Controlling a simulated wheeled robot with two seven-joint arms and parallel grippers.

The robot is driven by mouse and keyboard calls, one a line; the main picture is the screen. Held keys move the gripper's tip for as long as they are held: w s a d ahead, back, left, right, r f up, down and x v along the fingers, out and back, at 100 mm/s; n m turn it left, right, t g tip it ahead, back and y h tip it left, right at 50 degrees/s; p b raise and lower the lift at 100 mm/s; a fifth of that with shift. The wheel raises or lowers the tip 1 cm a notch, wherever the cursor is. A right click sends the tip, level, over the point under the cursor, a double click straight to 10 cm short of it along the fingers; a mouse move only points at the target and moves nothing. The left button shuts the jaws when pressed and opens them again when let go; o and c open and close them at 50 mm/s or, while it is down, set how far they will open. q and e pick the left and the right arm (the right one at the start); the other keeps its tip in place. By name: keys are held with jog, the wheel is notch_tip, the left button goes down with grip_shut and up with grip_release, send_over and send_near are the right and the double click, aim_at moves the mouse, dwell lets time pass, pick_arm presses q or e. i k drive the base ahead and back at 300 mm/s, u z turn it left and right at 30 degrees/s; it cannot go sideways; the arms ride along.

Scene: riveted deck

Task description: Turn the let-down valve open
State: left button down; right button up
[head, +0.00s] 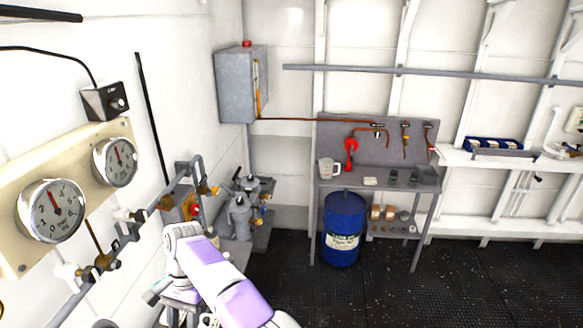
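A grey pipe (143,222) with several brass and white valve fittings runs along the left wall below two round gauges. One white-and-brass fitting (125,214) is under the right gauge (115,161). Another fitting (92,272) is lower, near the left gauge (50,210). A brass fitting (207,189) is at the pipe's far end. I cannot tell which is the let-down valve. My purple-and-white arm, apparently the left, rises from the bottom and bends down in front of the wall. Its gripper is not clear, low among grey parts. My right gripper is not in view.
Grey pump-like units (240,215) stand in the corner behind my arm. A blue drum (343,228) stands under a grey workbench (375,184) with a tool board. A grey cabinet (240,85) hangs above. The dark deck (470,285) at the right is clear.

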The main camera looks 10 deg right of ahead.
aim_at(215, 191)
jog(key=z, duration=0.2)
jog(key=i, duration=2.45)
jog(key=u, duration=0.45)
